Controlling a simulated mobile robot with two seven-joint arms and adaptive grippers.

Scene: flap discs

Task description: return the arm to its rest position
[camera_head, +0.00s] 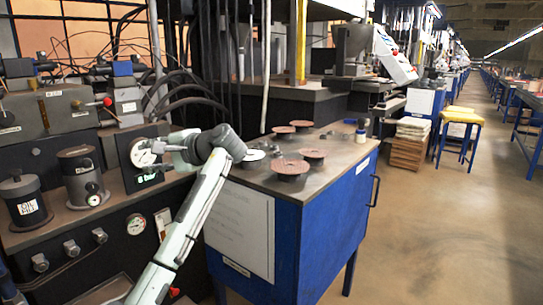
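My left arm (190,225) rises from the bottom of the head view and bends left at a dark grey wrist joint. My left gripper (160,150) is at the front of the dark machine, over or right beside a round white dial (144,153). Its fingers are small and blend with the dial, so I cannot tell whether they are open, shut or touching it. Several reddish-brown flap discs (290,166) sit on the top of a blue cabinet (338,222) to the right of the arm. My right gripper is not in view.
The machine (80,245) with gauges and knobs fills the left side. A pale disc (253,155) lies on the cabinet top close to my wrist. The floor at the right is clear.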

